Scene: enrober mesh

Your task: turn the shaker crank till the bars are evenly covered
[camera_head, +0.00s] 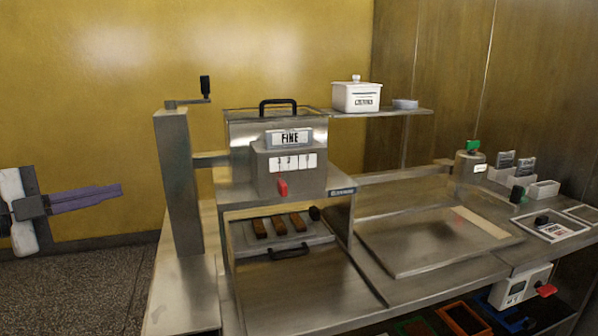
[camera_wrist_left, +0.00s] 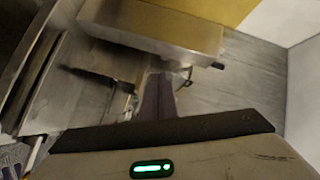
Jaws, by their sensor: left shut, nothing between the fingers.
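A crank (camera_head: 188,102) with an upright black handle (camera_head: 205,86) sits on top of the grey metal post at the left of the machine. The shaker box (camera_head: 290,165) has a "FINE" plate (camera_head: 289,138) and a red knob (camera_head: 282,187). Three brown bars (camera_head: 280,225) lie on a tray (camera_head: 318,241) below it; their covering is too small to judge. My left gripper (camera_head: 120,189) is shut and empty, well left of the post and below crank height. Its dark fingers (camera_wrist_left: 157,98) also show in the left wrist view. My right gripper is out of view.
A white lidded pot (camera_head: 356,97) stands on the shelf (camera_head: 395,111) at right. A wide, shallow metal tray (camera_head: 415,255) fills the right bench. Small holders (camera_head: 543,191) and cards stand farther right. Open floor (camera_head: 70,290) lies under my left gripper.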

